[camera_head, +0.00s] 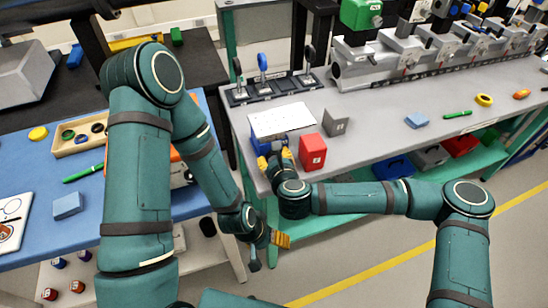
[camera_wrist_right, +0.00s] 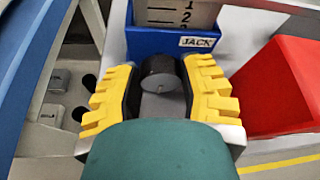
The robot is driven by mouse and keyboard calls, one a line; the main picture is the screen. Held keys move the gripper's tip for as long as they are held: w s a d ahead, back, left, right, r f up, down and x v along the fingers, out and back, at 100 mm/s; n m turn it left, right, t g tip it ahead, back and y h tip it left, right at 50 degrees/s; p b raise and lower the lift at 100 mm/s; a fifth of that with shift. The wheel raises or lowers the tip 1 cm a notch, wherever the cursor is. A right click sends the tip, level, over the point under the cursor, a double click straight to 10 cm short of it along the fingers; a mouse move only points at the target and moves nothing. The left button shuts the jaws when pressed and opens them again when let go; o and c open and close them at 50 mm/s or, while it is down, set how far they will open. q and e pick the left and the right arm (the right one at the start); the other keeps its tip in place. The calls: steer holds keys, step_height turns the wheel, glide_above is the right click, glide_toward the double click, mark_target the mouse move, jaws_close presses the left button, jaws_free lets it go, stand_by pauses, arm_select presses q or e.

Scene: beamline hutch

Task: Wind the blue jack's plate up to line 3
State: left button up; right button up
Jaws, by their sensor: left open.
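The blue jack (camera_head: 262,146) stands at the near edge of the grey bench, under a pale plate (camera_head: 282,120). In the right wrist view, the jack's blue body (camera_wrist_right: 150,42) carries a JACK label, with a grey scale face (camera_wrist_right: 175,14) above it. Lines 1 and 2 show there; the scale's top is cut off, so line 3 is out of view. My left gripper (camera_head: 282,240) is open and empty, low in front of the bench.
A red block (camera_head: 310,151) stands close to the right of the jack; it also shows in the wrist view (camera_wrist_right: 275,90). A grey block (camera_head: 336,122) is behind it. A rack of upright tools (camera_head: 270,88) stands behind the plate.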

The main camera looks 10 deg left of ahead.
steer(key=shift+w+d+m+g+y+p, duration=0.15)
steer(key=shift+m+g+y+p, duration=0.4)
steer(key=shift+m+p, duration=0.6)
steer(key=shift+m+g+y+p, duration=0.4)
steer(key=shift+m+y, duration=0.45)
steer(key=shift+m, duration=0.3)
steer(key=o, duration=1.2)
step_height(320, 180, up, 10)
